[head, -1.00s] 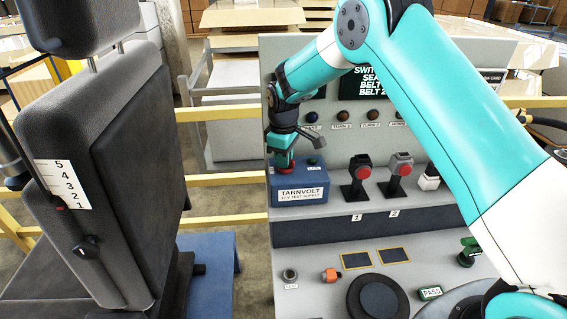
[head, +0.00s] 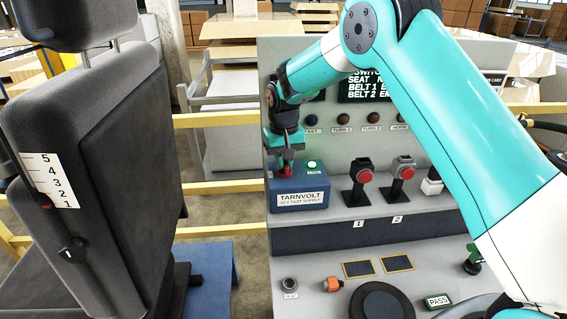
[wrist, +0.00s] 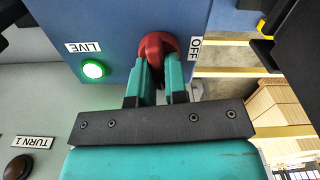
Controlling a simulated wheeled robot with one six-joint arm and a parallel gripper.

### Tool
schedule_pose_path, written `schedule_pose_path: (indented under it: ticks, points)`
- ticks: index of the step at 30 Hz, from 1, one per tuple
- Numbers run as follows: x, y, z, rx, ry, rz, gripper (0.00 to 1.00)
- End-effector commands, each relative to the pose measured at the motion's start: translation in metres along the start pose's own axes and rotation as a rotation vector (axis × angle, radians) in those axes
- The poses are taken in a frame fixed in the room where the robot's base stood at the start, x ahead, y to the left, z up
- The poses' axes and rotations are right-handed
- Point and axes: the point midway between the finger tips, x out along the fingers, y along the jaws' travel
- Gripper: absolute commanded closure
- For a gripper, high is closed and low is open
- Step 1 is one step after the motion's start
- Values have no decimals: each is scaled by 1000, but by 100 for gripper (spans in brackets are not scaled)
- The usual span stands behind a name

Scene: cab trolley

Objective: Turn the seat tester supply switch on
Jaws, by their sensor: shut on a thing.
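The seat tester supply is a blue box labelled TARNVOLT (head: 301,201) on the left end of the console shelf. Its red switch knob (head: 286,171) is on the top; in the wrist view the red knob (wrist: 157,45) sits between my two fingers, beside the OFF label (wrist: 195,48). The green lamp (head: 312,164) next to it is lit; in the wrist view the lit lamp (wrist: 94,69) is by the LIVE label. My gripper (head: 286,160) is shut on the red knob, and its fingers hide part of it.
Two black stands with red buttons (head: 365,177) (head: 402,172) stand right of the box. The display (head: 366,86) shows text behind my arm. A grey seat (head: 95,150) stands at the left, apart from the box. A PASS sign (head: 438,301) is at the lower right.

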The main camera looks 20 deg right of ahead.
Motion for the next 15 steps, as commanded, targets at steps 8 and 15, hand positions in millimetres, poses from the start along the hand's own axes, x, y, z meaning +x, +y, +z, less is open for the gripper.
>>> schedule_pose_path:
  ticks: [8, 15]
  points:
    - [-2, 1, -2, 137, 6, -1, 100]
    - [-2, 1, -2, 186, 6, -2, 100]
